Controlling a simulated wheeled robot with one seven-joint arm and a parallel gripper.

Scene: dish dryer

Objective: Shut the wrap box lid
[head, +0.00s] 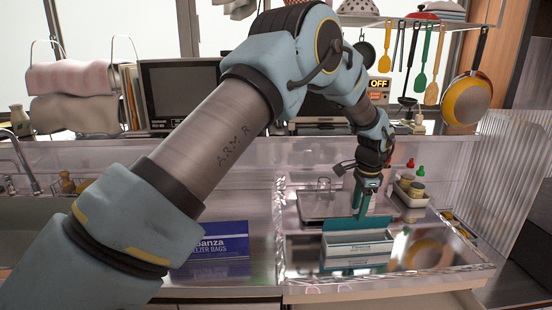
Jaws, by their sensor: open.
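The wrap box (358,263) is a long teal and white carton on the metal counter, right of centre. Its teal lid (336,224) stands raised along the back edge, so the pale inside of the box shows. My gripper (361,208) points down just behind or at the raised lid, near the middle of its length. The jaws are open. They are small in this view, and I cannot tell whether they touch the lid. The lid hides what lies behind it.
A white tray with jars (412,192) stands to the right. A clear glass (323,186) stands behind. Utensils and a yellow pan (466,101) hang above right. The sink is far left.

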